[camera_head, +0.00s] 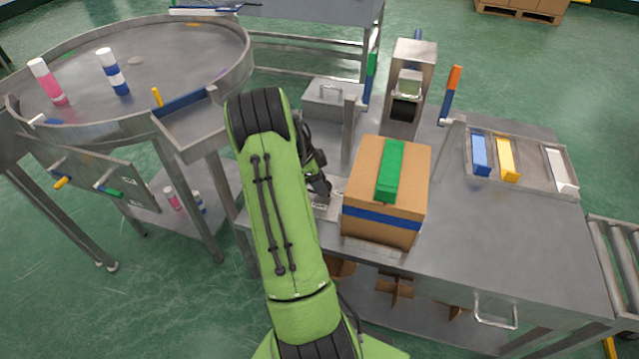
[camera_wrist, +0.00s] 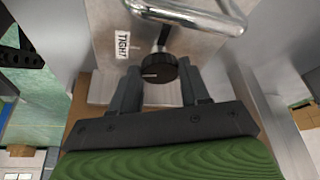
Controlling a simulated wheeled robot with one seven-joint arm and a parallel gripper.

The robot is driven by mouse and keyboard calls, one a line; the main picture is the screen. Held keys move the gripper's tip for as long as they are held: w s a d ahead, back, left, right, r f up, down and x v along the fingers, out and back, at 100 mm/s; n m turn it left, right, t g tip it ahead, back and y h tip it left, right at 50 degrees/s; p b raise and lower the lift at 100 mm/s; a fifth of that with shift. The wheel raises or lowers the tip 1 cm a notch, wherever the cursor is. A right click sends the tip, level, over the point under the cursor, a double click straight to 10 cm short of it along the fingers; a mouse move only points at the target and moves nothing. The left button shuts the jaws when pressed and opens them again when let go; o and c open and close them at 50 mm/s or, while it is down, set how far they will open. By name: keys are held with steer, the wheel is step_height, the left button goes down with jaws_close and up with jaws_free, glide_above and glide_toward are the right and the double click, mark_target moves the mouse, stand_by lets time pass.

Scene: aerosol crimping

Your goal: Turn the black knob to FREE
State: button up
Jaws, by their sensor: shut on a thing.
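The black knob (camera_wrist: 160,68) shows in the wrist view on a grey metal face. A short pale mark on it points left in the picture. A white label (camera_wrist: 123,45) reading TIGHT is beside it at the upper left. I see no FREE label. My gripper (camera_wrist: 160,80) has one finger on each side of the knob and is shut on it. In the head view my gripper (camera_head: 320,187) is partly hidden by my green arm, just left of the cardboard box, and the knob cannot be made out.
A bent metal handle (camera_wrist: 205,12) rises close beyond the knob. The cardboard box (camera_head: 372,225) with a green block (camera_head: 390,172) on top stands close right of my gripper. A steel press (camera_head: 410,90) stands behind.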

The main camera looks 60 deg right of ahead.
steer(key=n+b, duration=0.1)
steer(key=n, duration=0.1)
steer(key=n+t+h+b, duration=0.1)
steer(key=n+b, duration=0.1)
steer(key=shift+s+a+f, duration=0.1)
steer(key=shift+s+a, duration=0.05)
steer(key=n+b, duration=0.1)
steer(key=n, duration=0.1)
steer(key=n+t+h+b, duration=0.1)
steer(key=n, duration=0.1)
steer(key=shift+s+a, duration=0.1)
steer(key=shift+s, duration=0.1)
steer(key=n+t, duration=0.1)
steer(key=n+b, duration=0.1)
steer(key=n, duration=0.1)
steer(key=shift+s+n+t, duration=0.2)
steer(key=shift+n+t, duration=0.1)
steer(key=shift+t, duration=0.1)
steer(key=shift+s+n+t+b, duration=0.15)
steer(key=shift+n+t+b, duration=0.55)
steer(key=shift+n, duration=1.2)
steer(key=o, duration=1.1)
steer(key=shift+c, duration=0.2)
